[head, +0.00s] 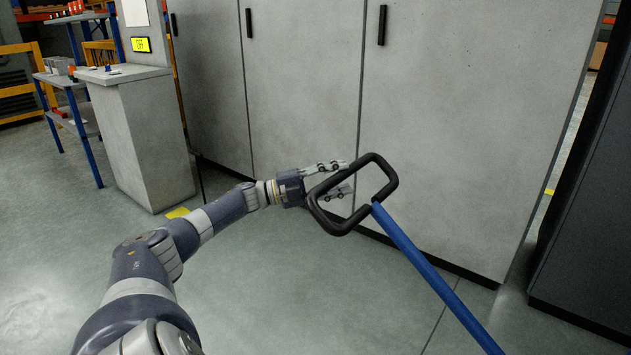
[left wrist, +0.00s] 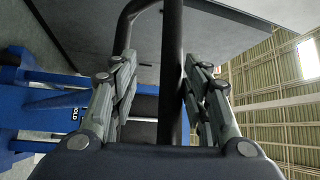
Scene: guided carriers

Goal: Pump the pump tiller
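The pump tiller has a black loop handle (head: 387,170) on a blue shaft (head: 425,266) that slants down to the lower right in the head view. My left gripper (head: 346,178) reaches in from the left at the loop, its fingers spread apart. In the left wrist view a black bar of the handle (left wrist: 172,75) runs between the two fingers (left wrist: 160,60). The right finger is very near the bar or touching it; a gap shows on the left. The fingers are not closed on it. My right gripper is not in view.
Tall grey cabinets (head: 300,75) stand behind the handle. A grey pedestal (head: 150,135) with a yellow "OFF" sign (head: 141,45) is at the left, beside a blue-legged table (head: 85,140). A dark cabinet (head: 595,220) is at the right. Floor is clear in the middle.

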